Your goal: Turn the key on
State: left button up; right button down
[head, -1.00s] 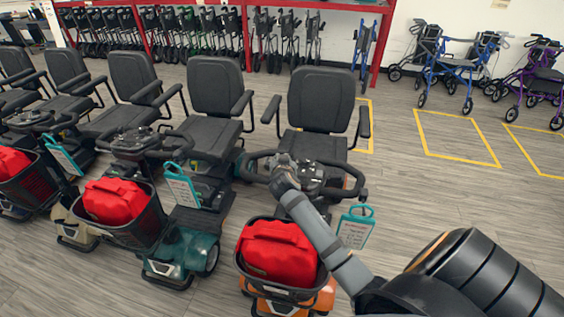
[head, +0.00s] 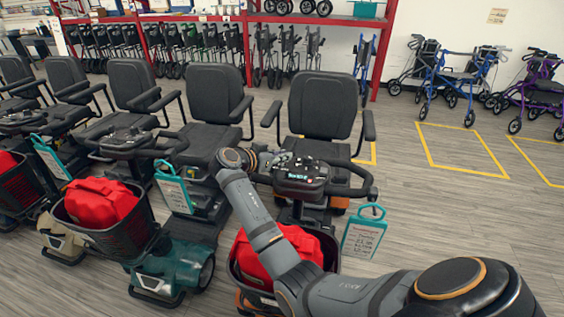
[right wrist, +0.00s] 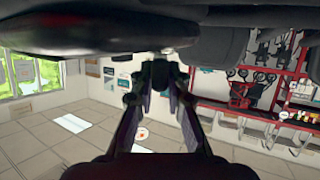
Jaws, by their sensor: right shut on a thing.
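The orange scooter's console (head: 298,172) sits between its black handlebars, with a small lit green display. My right arm reaches over the front basket from the lower right. Its wrist bends at the left of the console, and my right gripper (head: 278,160) is against the console's left side. In the right wrist view, the fingers of my right gripper (right wrist: 160,72) come together at the tips just under the dark console underside (right wrist: 100,32). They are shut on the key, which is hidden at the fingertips. My left gripper is out of view.
A red bag (head: 290,252) lies in the front basket under my arm. A teal-framed tag (head: 364,232) hangs right of the handlebars. The black seat (head: 318,104) stands behind. More scooters stand close at left. The floor at right is open up to the walkers (head: 455,78).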

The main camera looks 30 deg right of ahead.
jog(key=shift+g, duration=0.3)
jog(key=c, duration=1.3)
grip_release()
jog(key=shift+r, duration=0.3)
notch_tip(320, 180, up, 9)
jog(key=shift+r, duration=0.2)
jog(key=shift+f, duration=0.1)
